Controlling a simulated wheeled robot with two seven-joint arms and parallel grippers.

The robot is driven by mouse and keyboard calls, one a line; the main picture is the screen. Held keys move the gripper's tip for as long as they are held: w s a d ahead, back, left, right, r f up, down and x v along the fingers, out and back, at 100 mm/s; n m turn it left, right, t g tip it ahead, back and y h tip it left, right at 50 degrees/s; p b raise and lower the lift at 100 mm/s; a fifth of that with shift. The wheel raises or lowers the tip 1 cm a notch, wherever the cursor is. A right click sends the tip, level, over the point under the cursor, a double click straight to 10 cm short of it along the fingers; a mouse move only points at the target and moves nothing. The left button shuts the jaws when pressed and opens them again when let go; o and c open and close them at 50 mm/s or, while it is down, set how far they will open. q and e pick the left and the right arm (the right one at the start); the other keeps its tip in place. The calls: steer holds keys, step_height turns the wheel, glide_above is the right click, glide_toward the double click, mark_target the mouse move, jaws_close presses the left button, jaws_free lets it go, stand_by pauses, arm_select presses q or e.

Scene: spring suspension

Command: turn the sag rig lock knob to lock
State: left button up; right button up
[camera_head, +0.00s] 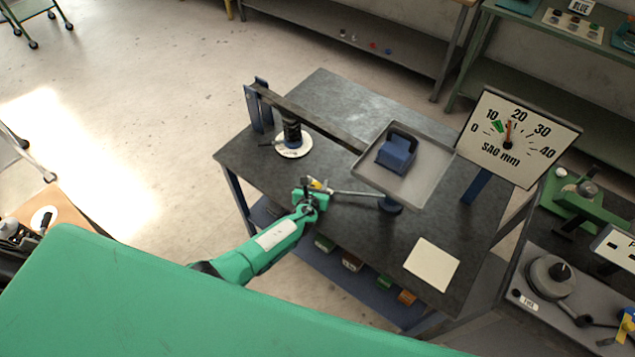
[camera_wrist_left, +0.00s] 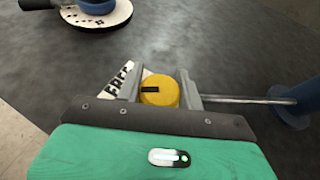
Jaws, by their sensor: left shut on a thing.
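The lock knob is a yellow round cap with a black mark; it shows in the left wrist view (camera_wrist_left: 159,91) and as a small yellow spot in the head view (camera_head: 317,184). My left gripper (camera_head: 313,189) reaches it from the front edge of the dark table. In the wrist view its two grey fingers (camera_wrist_left: 160,88) stand on either side of the knob, shut on it. A white plate reading FREE (camera_wrist_left: 120,80) lies to the left of the knob, partly hidden by a finger. The black mark lies roughly level, toward the knob's left side. My right gripper is not in view.
A metal rod (camera_head: 355,193) runs right from the knob to a blue post (camera_head: 391,205). The SAG mm dial (camera_head: 519,140) stands at right. A blank pale card (camera_head: 432,264) lies front right.

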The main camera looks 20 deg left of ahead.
arm_select(q)
steer(key=shift+n+y, duration=0.9)
steer(key=shift+y, duration=0.1)
steer(key=n+y+b, duration=0.1)
steer(key=n+g+y+b, duration=0.1)
steer(key=y, duration=0.1)
steer(key=shift+a+f+n, duration=0.15)
steer(key=shift+f+n, duration=0.05)
steer(key=shift+n, duration=0.2)
steer(key=n+g+y+b, duration=0.1)
steer(key=n+y+b, duration=0.1)
steer(key=n+g+y+b, duration=0.1)
steer(key=n+g+y, duration=0.1)
steer(key=shift+s+a+b, duration=0.15)
steer(key=shift+a+b, duration=0.05)
steer(key=shift+b, duration=0.2)
steer(key=shift+s+a+r+n+g+y+b, duration=0.1)
steer(key=shift+n+g+y+b, duration=0.25)
steer(key=shift+n+g+b, duration=0.25)
steer(key=shift+s+a+r+n+g+y+b, duration=0.1)
steer(key=shift+n+g+y+b, duration=0.25)
steer(key=shift+n+g+b, duration=0.2)
steer(key=o, duration=1)
steer(key=shift+r, duration=0.1)
